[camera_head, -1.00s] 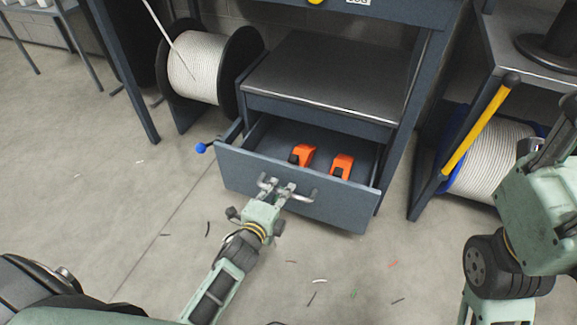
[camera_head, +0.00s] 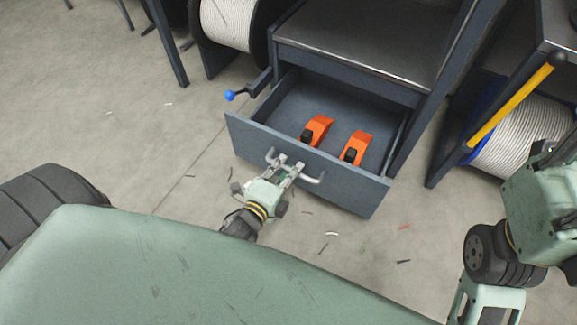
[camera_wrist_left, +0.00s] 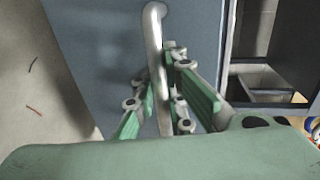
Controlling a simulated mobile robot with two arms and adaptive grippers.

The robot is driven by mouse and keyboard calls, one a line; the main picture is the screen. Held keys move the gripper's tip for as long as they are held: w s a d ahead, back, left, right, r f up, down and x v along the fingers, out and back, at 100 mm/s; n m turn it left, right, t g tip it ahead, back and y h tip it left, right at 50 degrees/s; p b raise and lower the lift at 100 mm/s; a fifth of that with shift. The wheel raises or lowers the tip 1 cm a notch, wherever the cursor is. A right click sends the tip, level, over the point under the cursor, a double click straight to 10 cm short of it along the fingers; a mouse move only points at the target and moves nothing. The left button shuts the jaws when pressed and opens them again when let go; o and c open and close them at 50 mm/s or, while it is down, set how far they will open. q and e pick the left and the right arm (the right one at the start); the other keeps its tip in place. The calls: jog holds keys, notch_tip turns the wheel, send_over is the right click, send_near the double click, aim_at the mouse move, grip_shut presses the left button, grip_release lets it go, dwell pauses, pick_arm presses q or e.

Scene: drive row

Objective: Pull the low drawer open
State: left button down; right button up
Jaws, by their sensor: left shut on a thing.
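The low drawer (camera_head: 335,185) is a blue-grey drawer pulled well out below a dark cabinet. Two orange tools with black parts lie inside it, a left one (camera_head: 317,129) and a right one (camera_head: 357,146). My left gripper (camera_head: 286,163) is at the drawer front, shut on its metal bar handle (camera_head: 315,179). In the left wrist view the handle (camera_wrist_left: 153,40) runs between the green-padded fingers (camera_wrist_left: 168,100). My right arm (camera_head: 540,210) shows at the right edge; its fingers cannot be made out.
A cable reel (camera_head: 228,22) stands behind left, and another reel (camera_head: 525,135) sits at right behind a yellow bar (camera_head: 510,105). A blue-knobbed lever (camera_head: 230,95) sticks out left of the drawer. The floor in front holds only small scraps.

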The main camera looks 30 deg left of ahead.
pick_arm(q)
jog(key=c, duration=1.8)
grip_release()
jog(key=shift+o, duration=0.2)
jog(key=v, duration=1.2)
